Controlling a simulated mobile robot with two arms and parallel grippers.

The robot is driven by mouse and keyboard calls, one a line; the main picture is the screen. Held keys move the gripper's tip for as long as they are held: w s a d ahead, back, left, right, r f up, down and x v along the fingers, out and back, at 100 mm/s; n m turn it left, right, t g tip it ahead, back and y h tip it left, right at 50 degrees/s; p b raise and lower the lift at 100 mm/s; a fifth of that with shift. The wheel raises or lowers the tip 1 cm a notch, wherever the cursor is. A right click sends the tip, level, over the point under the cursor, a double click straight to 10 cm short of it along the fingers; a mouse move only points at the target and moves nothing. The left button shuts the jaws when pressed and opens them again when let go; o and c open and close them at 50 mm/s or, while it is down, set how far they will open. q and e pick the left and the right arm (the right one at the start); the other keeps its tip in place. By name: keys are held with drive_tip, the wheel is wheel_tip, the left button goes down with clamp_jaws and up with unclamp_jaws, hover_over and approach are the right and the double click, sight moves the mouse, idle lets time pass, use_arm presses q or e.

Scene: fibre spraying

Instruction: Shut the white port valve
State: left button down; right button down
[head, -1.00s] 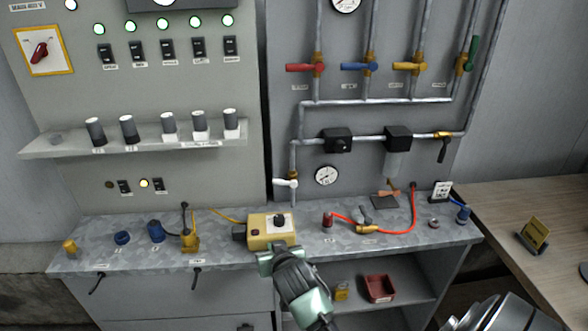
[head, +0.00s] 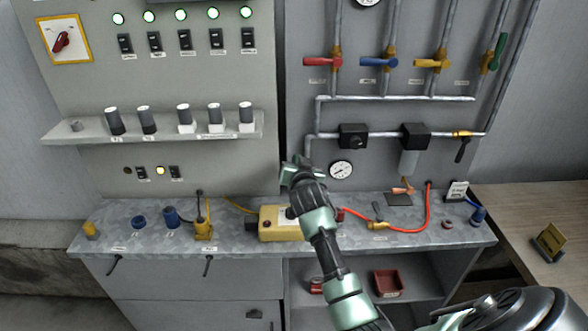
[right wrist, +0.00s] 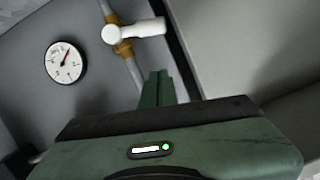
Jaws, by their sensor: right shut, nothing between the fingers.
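The white port valve shows in the right wrist view as a white lever handle (right wrist: 140,30) on a brass body (right wrist: 123,47). The handle lies across its thin grey pipe. In the head view my right gripper and wrist hide the valve. My right gripper (head: 298,168) is raised in front of the panel at the valve's place, left of the lower gauge. In the right wrist view its closed fingers (right wrist: 157,82) are empty and sit just below the handle in the picture; I see a gap between them. My left gripper is not in view.
A round gauge (head: 341,170) is right of my right gripper; it also shows in the right wrist view (right wrist: 66,62). A yellow box (head: 268,224) stands on the metal bench (head: 130,240) below, partly behind my arm. Red, blue and yellow valve handles (head: 322,62) are higher up.

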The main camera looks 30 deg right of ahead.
drive_tip(key=f, duration=0.4)
drive_tip(key=shift+w+a+p, duration=0.3)
drive_tip(key=shift+a+p, duration=0.05)
drive_tip(key=shift+a, duration=0.05)
drive_tip(key=n+b, duration=0.1)
drive_tip(key=a+f+n+b, duration=0.1)
drive_tip(key=b, duration=0.1)
drive_tip(key=shift+w+f+n+g+h, duration=0.15)
drive_tip(key=shift+w+n+g+h, duration=0.15)
drive_tip(key=shift+h, duration=0.1)
drive_tip(key=shift+d, duration=0.1)
